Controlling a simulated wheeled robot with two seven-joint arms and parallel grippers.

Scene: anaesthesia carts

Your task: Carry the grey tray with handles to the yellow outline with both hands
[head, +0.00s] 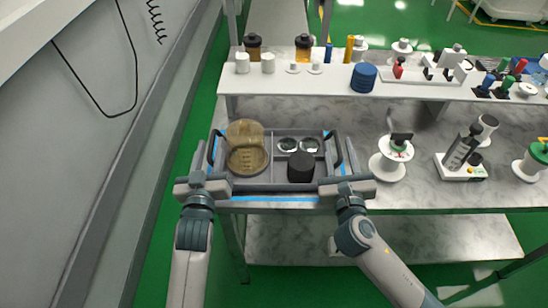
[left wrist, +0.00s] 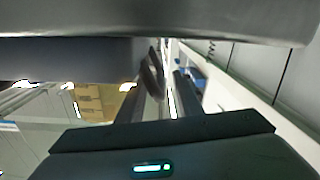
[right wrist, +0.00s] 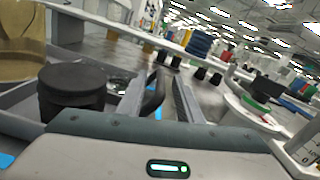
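The grey tray (head: 262,187) with black upright handles rests on the marbled bench, inside a blue outline (head: 275,199). It holds a tan round container (head: 247,155), a black cylinder (head: 301,168) and two small round dishes (head: 299,145). My left gripper (head: 205,160) is at the left handle (head: 214,147); that handle also shows in the left wrist view (left wrist: 152,80). My right gripper (head: 344,163) is at the right handle (head: 338,150), also seen in the right wrist view (right wrist: 154,95). Both grippers look open, with gaps beside the handles. I see no yellow outline on the bench.
A white spool (head: 391,165) stands right of the tray, with a device on a white base (head: 461,165) beyond it. A raised white shelf (head: 300,82) with jars and bottles runs behind. A grey wall panel (head: 80,130) is at left. Some bench right of the tray is clear.

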